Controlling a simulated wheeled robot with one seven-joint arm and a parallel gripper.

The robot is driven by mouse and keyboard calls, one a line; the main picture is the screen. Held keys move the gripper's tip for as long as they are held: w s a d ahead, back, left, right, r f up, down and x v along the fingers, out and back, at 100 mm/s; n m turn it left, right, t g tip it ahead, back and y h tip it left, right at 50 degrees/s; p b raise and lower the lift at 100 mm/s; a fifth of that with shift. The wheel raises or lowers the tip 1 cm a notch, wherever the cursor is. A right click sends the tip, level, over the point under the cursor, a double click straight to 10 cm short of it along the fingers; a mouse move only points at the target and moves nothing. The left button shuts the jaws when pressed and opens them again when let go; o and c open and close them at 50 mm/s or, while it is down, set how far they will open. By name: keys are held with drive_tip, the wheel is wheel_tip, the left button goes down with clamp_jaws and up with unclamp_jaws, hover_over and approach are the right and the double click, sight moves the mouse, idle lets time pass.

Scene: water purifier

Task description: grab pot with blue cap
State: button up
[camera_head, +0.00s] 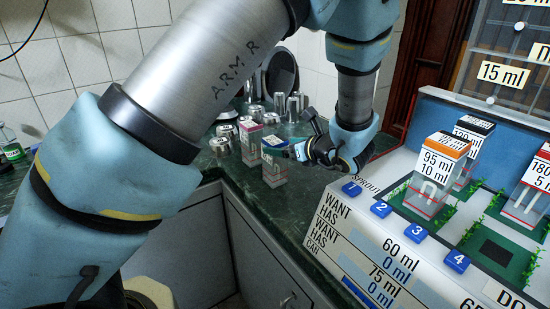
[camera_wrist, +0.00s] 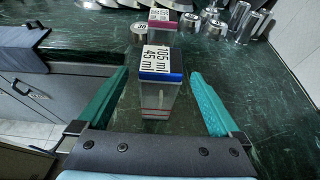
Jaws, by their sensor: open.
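The pot with the blue cap (camera_wrist: 161,77) stands upright on the dark green counter, a clear box with a white label on top reading 105 ml and 45 ml. In the head view the same pot (camera_head: 274,164) stands near the counter's front edge, just left of my gripper. My gripper (camera_wrist: 160,88) is open, with one green finger on each side of the pot and a visible gap on both sides. In the head view my gripper (camera_head: 303,150) is partly hidden by its own wrist.
A pot with a pink cap (camera_wrist: 160,18) stands close behind the blue-capped one. Several metal cans (camera_head: 294,108) and weights stand farther back. A model board (camera_head: 420,210) with an orange-capped pot (camera_head: 444,145) is at the right. The counter (camera_head: 300,210) in front is clear.

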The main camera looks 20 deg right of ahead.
drive_tip(key=x, duration=0.2)
drive_tip(key=shift+w+f, duration=0.15)
drive_tip(key=shift+w, duration=0.25)
drive_tip(key=p+x, duration=0.3)
drive_tip(key=x, duration=0.1)
drive_tip(key=shift+w+a+f, duration=0.1)
drive_tip(key=shift+w+f, duration=0.2)
drive_tip(key=shift+w, duration=0.2)
drive_tip(key=c, duration=1.4)
